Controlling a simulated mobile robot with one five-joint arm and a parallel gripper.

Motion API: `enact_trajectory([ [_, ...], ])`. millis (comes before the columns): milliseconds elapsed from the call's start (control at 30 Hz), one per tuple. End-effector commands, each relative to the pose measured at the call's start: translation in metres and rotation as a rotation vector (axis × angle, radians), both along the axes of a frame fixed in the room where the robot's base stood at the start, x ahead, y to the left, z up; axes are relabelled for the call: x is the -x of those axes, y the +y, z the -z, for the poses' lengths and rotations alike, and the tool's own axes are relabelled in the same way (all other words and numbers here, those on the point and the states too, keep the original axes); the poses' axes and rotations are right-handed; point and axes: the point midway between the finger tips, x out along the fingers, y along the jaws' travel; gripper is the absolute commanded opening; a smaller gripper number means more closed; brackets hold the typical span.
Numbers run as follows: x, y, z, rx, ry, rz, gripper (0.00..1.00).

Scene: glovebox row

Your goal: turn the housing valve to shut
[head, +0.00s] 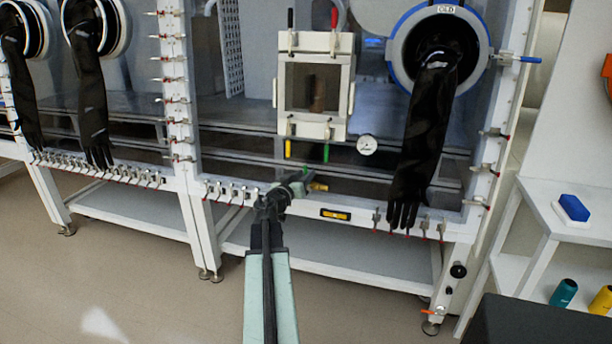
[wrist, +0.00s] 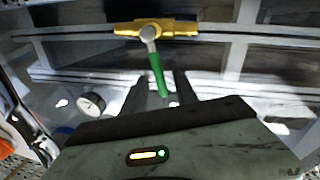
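The valve shows in the wrist view as a horizontal brass body (wrist: 182,27) with a green lever (wrist: 157,72). The lever stands roughly across the body, slightly slanted, with its free end toward my gripper. My gripper (wrist: 162,84) is open, one finger on each side of the lever's free end; a gap shows on both sides, and I cannot see contact. In the head view my gripper (head: 297,183) is at the lower front of the glovebox, with the brass valve body (head: 318,186) just right of it.
A round gauge (head: 367,145) is on the front, up and right of the valve. A black glove (head: 422,140) hangs from the blue-ringed port at right. A small white-framed door (head: 315,85) is above. A yellow-marked label (head: 335,214) is below right. Open floor lies left.

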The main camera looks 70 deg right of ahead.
Motion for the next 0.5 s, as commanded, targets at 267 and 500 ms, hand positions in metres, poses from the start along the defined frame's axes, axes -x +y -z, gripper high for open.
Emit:
enact_trajectory([
  [267, 0.0024, -0.0188, 0.0002, 0.0, 0.0, 0.0, 0.35],
  [500, 0.0025, -0.0183, 0.0002, 0.0, 0.0, 0.0, 0.0],
])
